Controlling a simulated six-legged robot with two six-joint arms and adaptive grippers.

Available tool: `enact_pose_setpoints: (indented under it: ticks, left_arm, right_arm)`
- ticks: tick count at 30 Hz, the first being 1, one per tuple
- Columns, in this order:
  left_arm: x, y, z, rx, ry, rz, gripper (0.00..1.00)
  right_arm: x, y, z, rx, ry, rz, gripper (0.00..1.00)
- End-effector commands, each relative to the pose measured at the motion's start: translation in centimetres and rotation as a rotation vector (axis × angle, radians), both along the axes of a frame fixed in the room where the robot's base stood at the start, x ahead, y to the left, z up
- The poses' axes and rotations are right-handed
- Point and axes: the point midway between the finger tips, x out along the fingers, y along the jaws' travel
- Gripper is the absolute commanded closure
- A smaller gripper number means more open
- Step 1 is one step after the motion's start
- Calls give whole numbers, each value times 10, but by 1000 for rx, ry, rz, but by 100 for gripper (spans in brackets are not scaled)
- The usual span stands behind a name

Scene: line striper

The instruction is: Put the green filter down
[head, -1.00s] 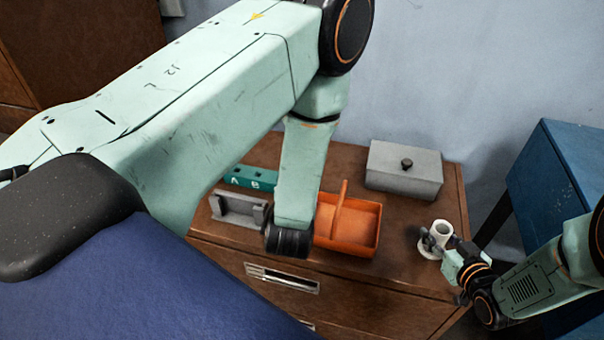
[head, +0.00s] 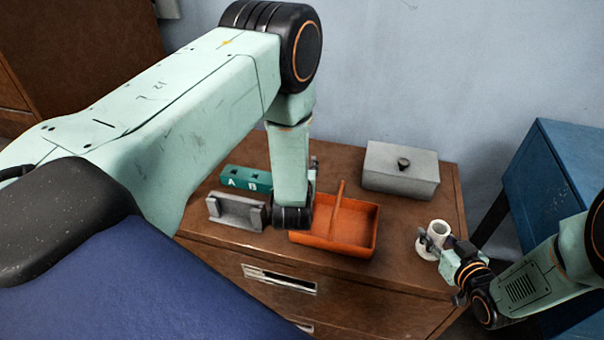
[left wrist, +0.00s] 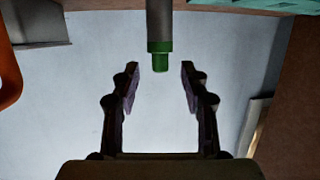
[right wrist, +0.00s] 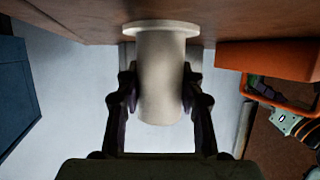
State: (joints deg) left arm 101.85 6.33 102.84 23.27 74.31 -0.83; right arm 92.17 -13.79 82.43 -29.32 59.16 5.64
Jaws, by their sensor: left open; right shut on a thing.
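The green filter (left wrist: 160,55), a grey cylinder with a green end, shows in the left wrist view. Its other end runs out of the top of that view, so what supports it is hidden. My left gripper (left wrist: 160,68) is open, its fingertips apart on either side of the green end and not touching it. In the head view my left arm hides most of that gripper. My right gripper (right wrist: 158,80) is shut on a white flanged cylinder (right wrist: 160,55), which also shows in the head view (head: 438,232) at the cabinet's right end.
The teal block marked A and B (head: 246,179) and a grey bracket (head: 236,211) are on the left of the brown cabinet top (head: 400,205). An orange tray with a handle (head: 350,228) is mid-cabinet. A grey lidded box (head: 400,172) is behind. A blue cabinet (head: 565,170) stands right.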

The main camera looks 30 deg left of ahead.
Motion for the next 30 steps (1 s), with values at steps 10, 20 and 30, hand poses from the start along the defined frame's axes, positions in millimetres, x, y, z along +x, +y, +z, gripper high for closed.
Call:
enact_pose_setpoints:
  ticks: [10,20,30]
  left_arm:
    - [14,8,-5,0,1,1,55]
    - [14,8,-5,0,0,0,75]
    - [14,8,-5,0,0,0,100]
  right_arm:
    - [0,0,0,-1,1,0,95]
    - [0,0,0,-1,1,0,95]
    - [0,0,0,-1,1,0,95]
